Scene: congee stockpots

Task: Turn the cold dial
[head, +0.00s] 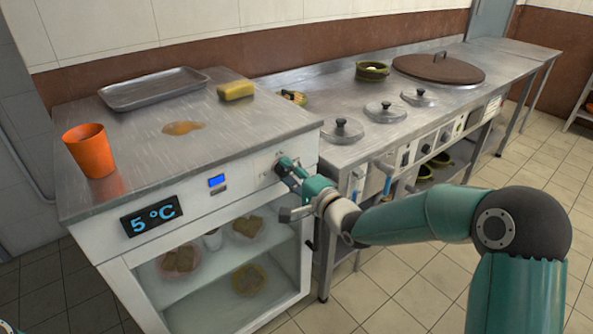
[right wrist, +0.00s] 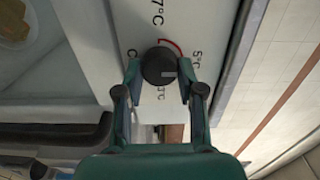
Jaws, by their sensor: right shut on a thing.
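The cold dial (right wrist: 158,66) is a round black knob on the white front panel of the fridge cabinet (head: 165,247). In the right wrist view, temperature marks and a red curved arrow surround it; a 7°C mark and a 5°C mark can be read. My right gripper (right wrist: 159,76) is shut on the dial, one finger on each side. In the head view my right gripper (head: 286,168) reaches the panel's right end and hides most of the dial. The display (head: 151,216) on the panel reads 5 °C. My left gripper is not visible.
An orange cup (head: 90,150), a metal tray (head: 154,88), a yellow sponge (head: 236,89) and a brown spill (head: 183,128) are on the cabinet top. Plates of food show behind the glass. The stove counter (head: 340,85) with lidded pots stands to the right.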

